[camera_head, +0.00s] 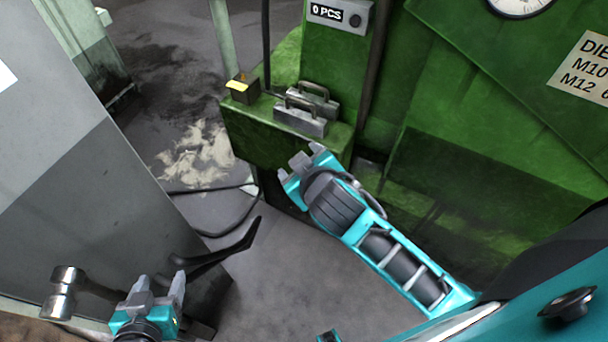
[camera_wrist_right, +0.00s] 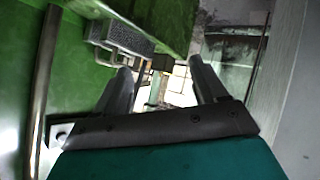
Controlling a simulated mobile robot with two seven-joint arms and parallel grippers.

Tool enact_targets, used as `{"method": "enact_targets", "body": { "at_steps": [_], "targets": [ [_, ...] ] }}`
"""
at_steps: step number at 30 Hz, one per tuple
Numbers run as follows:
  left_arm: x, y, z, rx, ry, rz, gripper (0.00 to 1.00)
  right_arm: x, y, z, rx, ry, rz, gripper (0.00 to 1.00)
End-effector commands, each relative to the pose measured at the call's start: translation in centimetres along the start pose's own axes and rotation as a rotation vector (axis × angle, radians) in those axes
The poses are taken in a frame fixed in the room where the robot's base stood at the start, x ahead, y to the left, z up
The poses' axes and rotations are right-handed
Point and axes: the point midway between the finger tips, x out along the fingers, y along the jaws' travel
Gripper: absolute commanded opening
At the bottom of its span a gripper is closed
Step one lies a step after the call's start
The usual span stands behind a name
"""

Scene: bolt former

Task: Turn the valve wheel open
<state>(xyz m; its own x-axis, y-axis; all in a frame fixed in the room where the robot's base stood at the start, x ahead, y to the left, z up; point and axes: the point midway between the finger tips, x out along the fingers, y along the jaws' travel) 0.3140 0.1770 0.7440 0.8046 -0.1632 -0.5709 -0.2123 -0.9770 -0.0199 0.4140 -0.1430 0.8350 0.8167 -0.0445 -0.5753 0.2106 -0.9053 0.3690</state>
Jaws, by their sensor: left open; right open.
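I cannot make out a valve wheel in either view. My left gripper (camera_head: 160,280) is open and empty at the lower left of the head view, beside a grey panel. My right gripper (camera_head: 306,158) is in front of the green machine, just below two metal blocks with handles (camera_head: 300,118). In the right wrist view my right gripper (camera_wrist_right: 160,70) is open, with nothing between its fingers. Its fingers point towards a green ledge and the floor beyond.
The green machine (camera_head: 460,140) fills the right, with a counter box (camera_head: 340,15) and a gauge (camera_head: 520,5). A yellow-topped box (camera_head: 242,88) sits on its ledge. A metal hammer-like head (camera_head: 64,292) and a black curved bar (camera_head: 225,252) are near the left gripper. Cables cross the floor.

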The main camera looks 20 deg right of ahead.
Motion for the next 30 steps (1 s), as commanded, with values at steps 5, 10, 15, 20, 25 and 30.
{"method": "enact_targets", "body": {
  "at_steps": [5,10,15,20,25,30],
  "targets": [
    [0.1,0.0,0.1,0.000,0.000,0.000,0.63,0.2,-0.9,1.9,0.023,0.001,-0.050,0.71],
    [0.1,0.0,0.2,0.000,0.000,0.000,0.63,0.2,-1.2,2.4,0.032,0.003,-0.067,0.71],
    [0.1,0.0,0.1,0.000,0.001,0.000,0.63,0.2,-1.2,2.4,0.033,0.004,-0.068,0.71],
    [0.1,0.0,0.1,0.000,0.001,0.000,0.63,0.2,-1.2,2.4,0.033,0.004,-0.068,0.71],
    [0.2,0.0,0.0,0.000,0.003,0.000,0.63,0.2,-1.2,2.4,0.033,0.004,-0.068,0.71],
    [0.2,-0.1,-0.1,0.001,0.006,-0.001,0.63,0.0,-2.1,4.9,0.071,0.000,-0.120,0.71]
  ]
}}
